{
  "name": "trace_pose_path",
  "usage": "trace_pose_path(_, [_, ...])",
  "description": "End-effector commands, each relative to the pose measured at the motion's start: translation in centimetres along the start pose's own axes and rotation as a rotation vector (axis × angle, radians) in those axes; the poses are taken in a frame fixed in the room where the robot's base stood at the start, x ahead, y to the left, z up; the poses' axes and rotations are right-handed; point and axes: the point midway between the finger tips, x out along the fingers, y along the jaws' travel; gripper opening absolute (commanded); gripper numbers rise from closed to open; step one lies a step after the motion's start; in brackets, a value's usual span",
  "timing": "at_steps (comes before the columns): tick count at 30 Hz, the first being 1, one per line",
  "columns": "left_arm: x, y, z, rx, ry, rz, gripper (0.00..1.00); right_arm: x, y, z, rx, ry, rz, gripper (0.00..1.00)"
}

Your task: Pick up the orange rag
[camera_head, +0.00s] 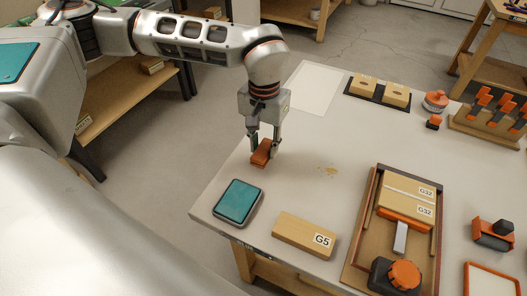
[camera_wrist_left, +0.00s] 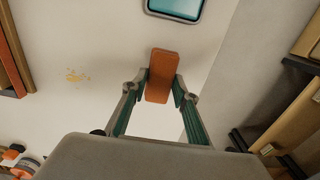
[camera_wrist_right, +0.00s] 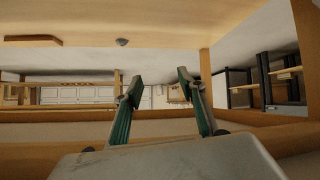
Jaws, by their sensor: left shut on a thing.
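The orange rag (camera_head: 261,153) looks like a small folded orange-brown pad near the left edge of the bench (camera_head: 297,160). My left gripper (camera_head: 264,147) points down and is shut on the rag, one finger on each side. In the left wrist view the rag (camera_wrist_left: 163,70) sticks out between the fingertips (camera_wrist_left: 162,88). I cannot tell whether the rag touches the bench top or hangs just above it. My right gripper (camera_wrist_right: 157,84) shows only in its own wrist view, with its fingers apart and nothing between them.
A teal pad (camera_head: 237,202) and a wooden block marked G5 (camera_head: 298,235) lie nearer the front. A tray (camera_head: 351,245) with blocks and an orange-knobbed tool stands to the right. Yellowish crumbs (camera_head: 328,171) lie right of the rag. A white sheet (camera_head: 313,88) lies behind.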

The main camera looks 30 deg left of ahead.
Motion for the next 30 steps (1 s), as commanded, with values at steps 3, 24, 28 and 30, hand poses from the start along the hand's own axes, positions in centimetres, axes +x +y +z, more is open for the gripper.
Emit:
trace_pose_path(3, [-3.4,0.0,-0.2,-0.001,0.01,0.001,0.14,-0.2,0.0,-0.5,0.003,0.003,-0.001,0.4])
trace_pose_path(24, [-16.6,0.0,0.0,0.0,0.002,0.0,0.14,-1.1,-0.6,-0.7,0.022,-0.007,-0.015,0.4])
trace_pose_path(28, [-16.8,0.0,0.0,0.0,0.001,0.0,0.14,-1.1,-0.6,-0.8,0.023,-0.004,-0.014,0.4])
trace_pose_path(30, [-16.8,0.0,0.0,0.0,0.001,0.0,0.14,-1.1,-0.5,-0.9,0.023,-0.002,-0.014,0.4])
